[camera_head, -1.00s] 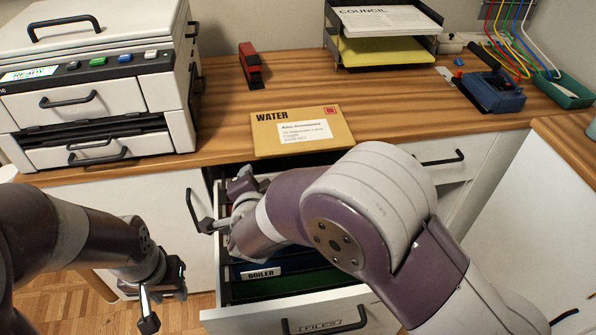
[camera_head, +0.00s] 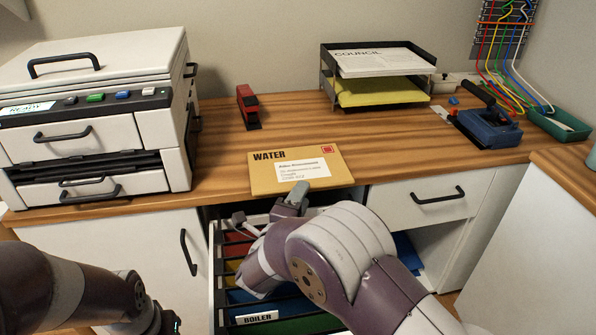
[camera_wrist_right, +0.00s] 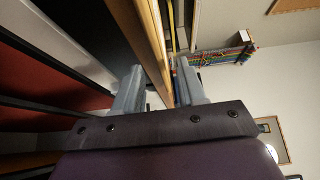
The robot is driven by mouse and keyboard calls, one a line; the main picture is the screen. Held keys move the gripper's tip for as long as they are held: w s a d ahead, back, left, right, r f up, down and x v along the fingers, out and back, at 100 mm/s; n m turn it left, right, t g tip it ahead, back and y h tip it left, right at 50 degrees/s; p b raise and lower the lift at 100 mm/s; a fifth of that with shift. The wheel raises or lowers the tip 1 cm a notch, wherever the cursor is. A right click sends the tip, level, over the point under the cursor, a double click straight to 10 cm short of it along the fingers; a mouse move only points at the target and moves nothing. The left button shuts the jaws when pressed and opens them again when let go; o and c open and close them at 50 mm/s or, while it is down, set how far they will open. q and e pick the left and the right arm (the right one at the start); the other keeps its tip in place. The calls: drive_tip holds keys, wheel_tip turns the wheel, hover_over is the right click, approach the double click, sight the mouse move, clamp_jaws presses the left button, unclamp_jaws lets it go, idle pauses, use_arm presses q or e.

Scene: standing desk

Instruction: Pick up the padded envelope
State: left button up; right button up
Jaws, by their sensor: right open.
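The padded envelope (camera_head: 274,171), tan with "WATER" in dark letters, a white label and a red stamp, lies flat at the desk's front edge. My right gripper (camera_head: 270,207) is open at its near edge. One fingertip shows over the envelope's front right part; the other is lower and to the left. In the right wrist view, a tan-brown edge (camera_wrist_right: 152,35) runs between the two open fingers (camera_wrist_right: 158,90); I cannot tell how much is envelope and how much desk. My left gripper (camera_head: 168,322) is cut off at the bottom, its fingers not visible.
An open file drawer (camera_head: 257,317) with coloured folders lies under my right arm. A printer (camera_head: 95,110) stands left, a red stapler (camera_head: 247,105) behind the envelope. A paper tray (camera_head: 428,72), a blue device (camera_head: 487,128) and a green bin (camera_head: 560,124) stand right.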

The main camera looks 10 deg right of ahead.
drive_tip(key=shift+x, duration=0.95)
clamp_jaws()
drive_tip(key=shift+r, duration=0.15)
